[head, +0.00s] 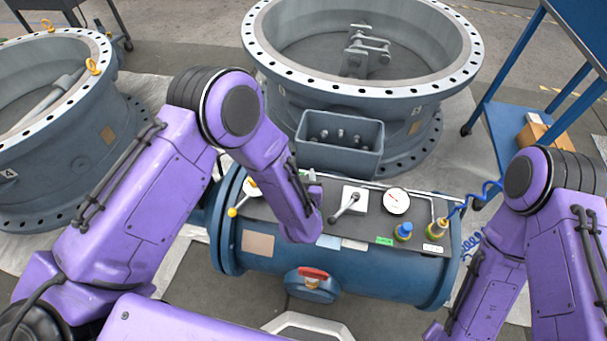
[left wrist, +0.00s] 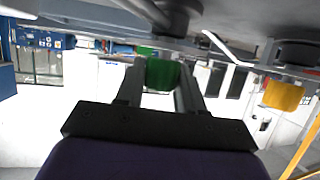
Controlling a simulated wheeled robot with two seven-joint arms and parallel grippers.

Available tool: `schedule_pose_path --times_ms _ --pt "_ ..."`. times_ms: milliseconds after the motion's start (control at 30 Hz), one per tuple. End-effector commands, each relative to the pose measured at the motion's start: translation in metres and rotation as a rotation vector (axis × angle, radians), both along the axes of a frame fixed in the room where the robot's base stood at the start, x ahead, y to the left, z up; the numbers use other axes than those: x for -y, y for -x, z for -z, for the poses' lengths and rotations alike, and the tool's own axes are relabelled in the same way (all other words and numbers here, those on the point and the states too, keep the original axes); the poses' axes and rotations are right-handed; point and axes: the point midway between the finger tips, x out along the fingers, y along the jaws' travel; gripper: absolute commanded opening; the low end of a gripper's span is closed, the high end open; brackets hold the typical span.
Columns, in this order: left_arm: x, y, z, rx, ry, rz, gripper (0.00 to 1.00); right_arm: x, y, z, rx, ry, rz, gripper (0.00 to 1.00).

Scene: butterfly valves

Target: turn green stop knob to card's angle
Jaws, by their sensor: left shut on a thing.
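In the left wrist view, a green knob (left wrist: 162,75) sits between the two dark fingers of my left gripper (left wrist: 160,84), which is shut on it. In the head view, my left forearm and wrist hang over the panel (head: 374,217) on the blue cylinder and hide the fingers; a small green piece (head: 309,175) shows just beyond the wrist, and I cannot tell if it is the knob. Small plates, one pale blue (head: 328,241) and one pale grey (head: 355,245), lie along the panel's front edge; I cannot read any card's angle. My right gripper is not in view.
A yellow-tipped handle (head: 235,211) is at left. A grey bin (head: 339,154) and large flanged valve (head: 250,45) stand behind.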

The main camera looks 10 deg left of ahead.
Motion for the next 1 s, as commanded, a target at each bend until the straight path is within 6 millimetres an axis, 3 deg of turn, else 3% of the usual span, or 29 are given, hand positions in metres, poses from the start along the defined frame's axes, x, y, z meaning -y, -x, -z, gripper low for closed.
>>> schedule_pose_path --times_ms 700,733,767,800,1000 --pt "0.0002 -0.0001 0.0001 0.000 0.001 -0.073 0.07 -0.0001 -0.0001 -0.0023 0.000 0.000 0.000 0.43" --pt "0.0002 -0.0001 0.0001 0.000 0.000 -0.073 0.44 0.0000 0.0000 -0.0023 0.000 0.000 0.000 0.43" --pt "0.0002 -0.0001 0.0001 0.000 0.001 -0.073 0.54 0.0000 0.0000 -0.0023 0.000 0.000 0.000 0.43" --pt "0.0002 -0.0001 0.0000 0.000 0.001 -0.073 0.58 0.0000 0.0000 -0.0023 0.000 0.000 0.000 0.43" --pt "0.0000 -0.0002 0.0000 0.000 0.001 -0.073 0.58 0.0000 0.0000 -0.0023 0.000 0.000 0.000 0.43"
